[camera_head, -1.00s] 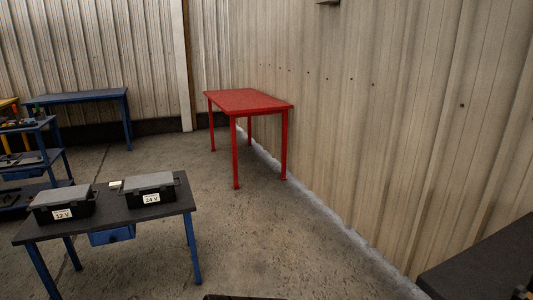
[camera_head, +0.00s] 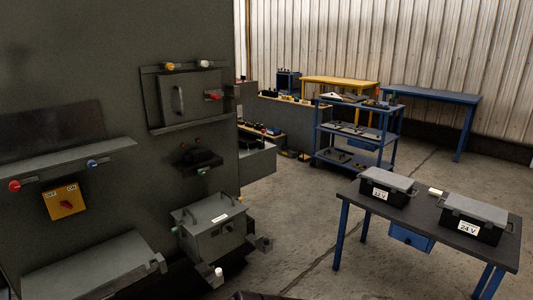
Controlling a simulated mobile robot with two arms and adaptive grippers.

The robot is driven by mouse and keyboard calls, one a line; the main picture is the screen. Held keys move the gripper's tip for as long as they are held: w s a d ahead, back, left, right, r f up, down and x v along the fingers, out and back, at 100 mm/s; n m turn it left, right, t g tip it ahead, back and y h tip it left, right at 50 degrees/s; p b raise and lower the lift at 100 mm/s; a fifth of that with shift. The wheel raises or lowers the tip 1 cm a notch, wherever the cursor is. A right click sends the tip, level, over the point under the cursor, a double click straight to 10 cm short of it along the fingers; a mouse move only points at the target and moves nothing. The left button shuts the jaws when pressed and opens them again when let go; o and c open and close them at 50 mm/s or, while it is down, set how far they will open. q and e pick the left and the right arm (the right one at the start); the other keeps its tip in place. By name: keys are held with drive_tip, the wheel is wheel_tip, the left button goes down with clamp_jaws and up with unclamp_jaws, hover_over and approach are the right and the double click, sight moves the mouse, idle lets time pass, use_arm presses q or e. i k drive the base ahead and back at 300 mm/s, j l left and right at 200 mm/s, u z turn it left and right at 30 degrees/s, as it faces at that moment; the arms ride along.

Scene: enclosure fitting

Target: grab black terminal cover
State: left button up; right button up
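No object can be clearly identified as the black terminal cover. A small dark block (camera_head: 201,158) shows on the large grey enclosure (camera_head: 70,115), below a panel with a handle (camera_head: 185,98); I cannot tell whether it is the cover. Small black items (camera_head: 262,129) also lie on a low grey bench behind the enclosure, too small to make out. Neither of my grippers is in view.
A blue-legged table (camera_head: 457,238) at the right holds the 12 V box (camera_head: 386,187) and the 24 V box (camera_head: 472,218). A grey box (camera_head: 212,235) juts from the enclosure. A blue shelf cart (camera_head: 355,135) stands behind. Floor (camera_head: 300,215) between enclosure and table is clear.

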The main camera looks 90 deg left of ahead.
sight(202, 154)
drive_tip(key=u, duration=3.3)
drive_tip(key=i+l+u, duration=0.2)
drive_tip(key=i, duration=0.2)
drive_tip(key=i+u, duration=0.15)
drive_tip(key=i, duration=0.3)
